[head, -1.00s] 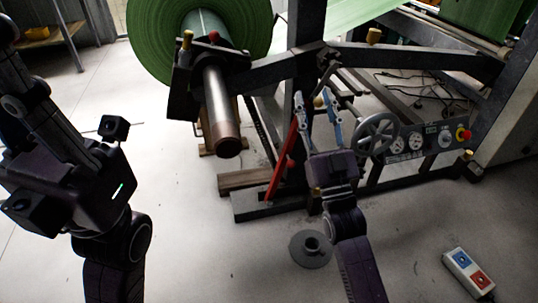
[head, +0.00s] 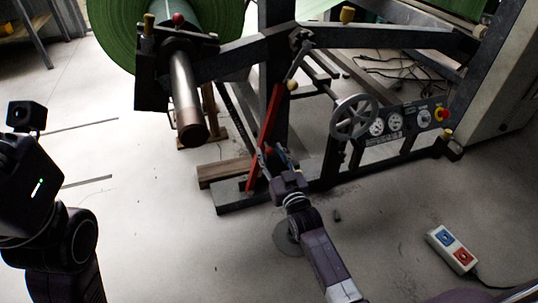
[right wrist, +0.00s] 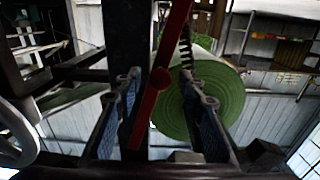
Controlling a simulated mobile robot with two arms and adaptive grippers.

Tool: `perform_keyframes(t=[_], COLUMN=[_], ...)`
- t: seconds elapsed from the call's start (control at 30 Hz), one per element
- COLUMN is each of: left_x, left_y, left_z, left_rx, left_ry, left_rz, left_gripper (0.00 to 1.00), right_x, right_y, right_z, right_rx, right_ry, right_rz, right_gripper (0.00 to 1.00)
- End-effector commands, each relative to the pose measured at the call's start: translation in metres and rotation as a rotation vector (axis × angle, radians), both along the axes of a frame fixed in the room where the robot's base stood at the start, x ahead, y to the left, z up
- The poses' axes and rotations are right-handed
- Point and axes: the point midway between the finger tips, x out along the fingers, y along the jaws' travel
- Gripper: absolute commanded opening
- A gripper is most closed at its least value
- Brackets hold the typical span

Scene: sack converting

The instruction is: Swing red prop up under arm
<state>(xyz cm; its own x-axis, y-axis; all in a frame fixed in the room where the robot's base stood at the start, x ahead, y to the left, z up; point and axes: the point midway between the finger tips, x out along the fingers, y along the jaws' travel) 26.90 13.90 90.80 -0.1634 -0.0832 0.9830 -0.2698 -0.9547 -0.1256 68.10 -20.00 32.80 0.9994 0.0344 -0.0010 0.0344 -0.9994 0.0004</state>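The red prop (head: 268,115) is a thin bar that stands tilted beside the dark frame post in the head view, its lower end near the floor beam. In the right wrist view the prop (right wrist: 174,48) runs up between my fingers, with a round red boss on it. My right gripper (head: 267,156) is at the prop's lower part, its fingers open on either side of the bar with gaps visible. The dark arm (head: 238,54) extends left from the frame above and carries the roll's shaft. My left gripper's fingers are out of view; only arm parts show.
The green roll (head: 120,35) is on the steel shaft (head: 185,95). A handwheel (head: 354,117) and gauge panel (head: 398,121) stand right of the prop. A wooden block (head: 222,172) lies by the base beam. A button box (head: 452,250) is on the floor at right. The front floor is mostly clear.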

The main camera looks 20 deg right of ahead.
Motion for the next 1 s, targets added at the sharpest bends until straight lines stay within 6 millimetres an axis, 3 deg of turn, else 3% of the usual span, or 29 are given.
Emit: perform_keyframes(t=[0.13, 0.47, 0.8, 1.0], left_x=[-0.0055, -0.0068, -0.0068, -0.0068], left_y=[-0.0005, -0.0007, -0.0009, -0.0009], left_z=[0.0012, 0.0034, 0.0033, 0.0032], left_rx=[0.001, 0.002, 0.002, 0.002], left_ry=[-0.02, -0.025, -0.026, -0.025], left_rz=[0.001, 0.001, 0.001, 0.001], left_gripper=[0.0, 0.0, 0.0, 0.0], right_x=[0.0112, 0.0142, 0.014, 0.0139], right_y=[0.0007, 0.0009, 0.0009, 0.001], right_z=[-0.0009, 0.0008, 0.0008, 0.0007], right_rx=[0.0, 0.0, 0.0, 0.0], right_ry=[-0.001, 0.0, -0.001, -0.001], right_rz=[0.001, 0.001, 0.001, 0.001], right_gripper=[0.37, 0.37, 0.01, 0.0])
